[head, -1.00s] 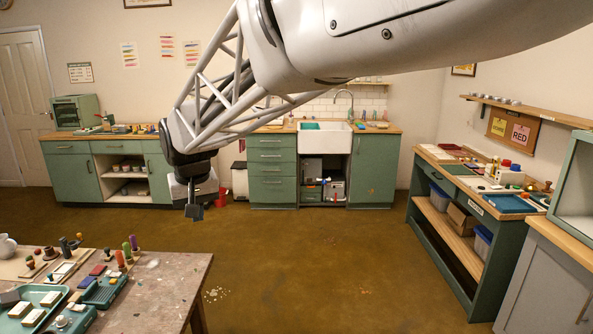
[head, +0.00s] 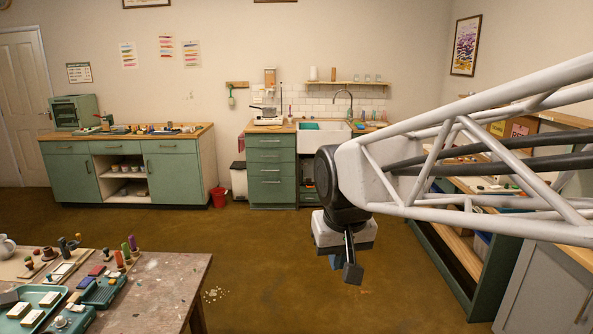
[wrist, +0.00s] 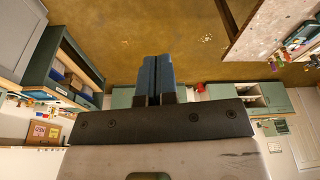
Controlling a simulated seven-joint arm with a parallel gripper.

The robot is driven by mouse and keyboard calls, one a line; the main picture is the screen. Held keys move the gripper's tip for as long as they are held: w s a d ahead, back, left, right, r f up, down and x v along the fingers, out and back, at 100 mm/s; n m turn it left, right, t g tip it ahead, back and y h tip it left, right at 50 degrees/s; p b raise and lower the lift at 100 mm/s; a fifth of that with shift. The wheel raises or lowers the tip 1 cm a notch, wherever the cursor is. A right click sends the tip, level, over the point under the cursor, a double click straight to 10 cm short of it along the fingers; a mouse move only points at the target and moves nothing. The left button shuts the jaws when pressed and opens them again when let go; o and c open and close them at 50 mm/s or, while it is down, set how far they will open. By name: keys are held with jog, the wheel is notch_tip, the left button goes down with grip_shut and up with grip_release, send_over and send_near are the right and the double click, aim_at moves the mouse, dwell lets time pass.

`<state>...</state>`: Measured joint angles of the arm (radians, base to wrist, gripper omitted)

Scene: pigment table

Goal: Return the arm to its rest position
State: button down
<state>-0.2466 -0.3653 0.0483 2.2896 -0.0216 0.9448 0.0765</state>
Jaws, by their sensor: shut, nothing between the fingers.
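My gripper (head: 344,268) hangs over the open floor in the head view, right of the picture's middle, pointing down. It is empty and touches nothing. In the wrist view its two blue-grey fingers (wrist: 155,78) stand side by side, pressed together. My white lattice arm reaches in from the right edge and hides part of the right-hand workbench.
A speckled table (head: 158,300) with pigment tools stands at the lower left. Green cabinets (head: 175,178) and a white sink (head: 322,139) line the back wall. A green workbench (head: 445,262) stands at the right, behind my arm. The brown floor (head: 270,260) between them is clear.

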jog(key=s+d+f+m, duration=0.1)
jog(key=s+d+f, duration=0.2)
jog(key=s+d, duration=0.2)
jog(key=s+d+f+m, duration=0.1)
jog(key=s+d+f, duration=0.2)
jog(key=s+d, duration=0.3)
jog(key=s, duration=0.3)
jog(key=shift+s+f+h, duration=0.25)
jog(key=shift+h, duration=0.05)
